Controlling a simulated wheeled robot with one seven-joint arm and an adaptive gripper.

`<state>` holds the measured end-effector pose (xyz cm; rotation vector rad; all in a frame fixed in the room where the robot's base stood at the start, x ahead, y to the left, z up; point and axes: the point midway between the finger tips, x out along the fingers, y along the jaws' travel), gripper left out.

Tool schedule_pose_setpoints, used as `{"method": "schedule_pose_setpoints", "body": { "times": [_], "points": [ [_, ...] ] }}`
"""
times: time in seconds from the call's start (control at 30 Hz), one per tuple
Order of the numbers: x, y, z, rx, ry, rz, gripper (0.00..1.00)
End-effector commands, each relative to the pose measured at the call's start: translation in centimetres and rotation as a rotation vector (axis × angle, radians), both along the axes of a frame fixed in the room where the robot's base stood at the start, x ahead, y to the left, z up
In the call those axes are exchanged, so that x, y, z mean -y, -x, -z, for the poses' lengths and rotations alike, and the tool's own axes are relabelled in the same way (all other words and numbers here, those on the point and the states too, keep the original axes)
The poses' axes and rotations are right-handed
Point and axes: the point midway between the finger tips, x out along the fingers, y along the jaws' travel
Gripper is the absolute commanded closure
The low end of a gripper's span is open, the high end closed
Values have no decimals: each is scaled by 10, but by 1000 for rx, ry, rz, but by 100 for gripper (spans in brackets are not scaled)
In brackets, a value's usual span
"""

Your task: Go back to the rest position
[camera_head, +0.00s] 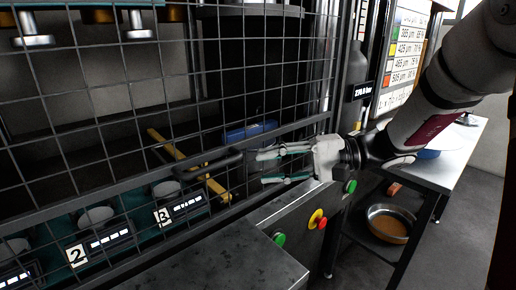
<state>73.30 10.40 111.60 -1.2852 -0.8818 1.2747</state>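My gripper (272,167) is at the middle of the picture, with pale fingers and teal pads pointing left. The two fingers are apart, with a gap between them, and I see nothing held there. My arm comes in from the upper right. The fingertips are close to the dark bar handle (208,164) on the front of the wire mesh guard (110,110). I cannot tell whether they touch it.
Behind the mesh are a yellow bar (180,158), a blue box (250,132) and numbered stations. Green (279,239) and red-yellow buttons (317,218) sit on the machine's front. A side table (445,160) stands right, with a metal bowl (390,223) below. Floor at lower right is clear.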

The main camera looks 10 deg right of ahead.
Motion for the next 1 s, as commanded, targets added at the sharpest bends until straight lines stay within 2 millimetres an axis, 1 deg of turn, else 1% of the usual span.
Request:
{"method": "schedule_pose_setpoints", "body": {
  "times": [0.03,0.07,0.13,0.17,0.2,0.27,0.3,0.37,0.4,0.5,0.57,0.6,0.7,0.8,0.9,1.0],
  "points": [
    [-6,14,-6,-4,38,-26,67],
    [-9,23,-7,-8,68,-43,67],
    [-16,50,-11,-23,158,-88,67],
    [-18,63,-12,-29,205,-108,67],
    [-19,80,-12,-35,271,-132,67],
    [-19,105,-12,-42,372,-161,67],
    [-18,121,-12,-43,440,-177,67],
    [-13,144,-11,-39,543,-194,67],
    [-8,158,-10,-33,611,-201,67],
    [7,189,-9,-8,780,-203,67],
    [18,205,-9,17,880,-195,67],
    [27,215,-10,35,944,-185,67],
    [50,235,-14,95,1100,-149,67],
    [71,248,-20,162,1232,-101,67],
    [89,256,-26,223,1331,-53,67],
    [100,260,-32,268,1391,-17,67]
  ]
}}
